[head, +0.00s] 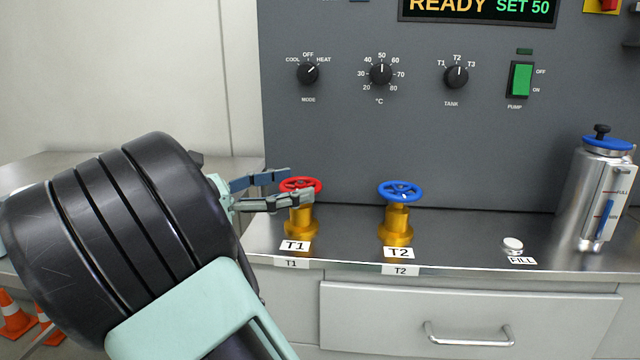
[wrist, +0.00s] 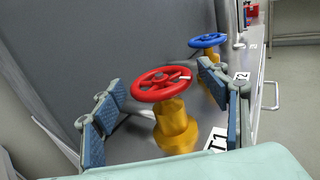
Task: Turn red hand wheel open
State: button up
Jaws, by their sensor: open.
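The red hand wheel (head: 301,185) sits on a brass valve body (head: 300,219) labelled T1 at the left end of the steel counter. My gripper (head: 283,189) reaches in from the left at the wheel's height. In the wrist view the red hand wheel (wrist: 162,84) lies between the two open fingers (wrist: 160,108), one on each side, with gaps showing. A white mark is on the wheel's right side in that view. Whether any finger touches the rim cannot be told. In the head view the fingers cover part of the wheel.
A blue hand wheel (head: 400,191) labelled T2 stands to the right. A steel canister (head: 598,190) and a white FILL button (head: 512,244) are farther right. The grey control panel (head: 420,140) rises behind. A drawer handle (head: 468,335) juts out below the counter.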

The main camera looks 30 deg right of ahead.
aim_at(319, 181)
jog(key=d+b, duration=0.2)
jog(key=d, duration=0.4)
jog(key=shift+d+f, duration=0.1)
jog(key=shift+f, duration=0.05)
jog(key=shift+d, duration=0.7)
jog(key=shift+c, duration=0.4)
jog(key=c, duration=1.2)
jog(key=shift+w+a, duration=0.1)
jog(key=shift+c, duration=0.9)
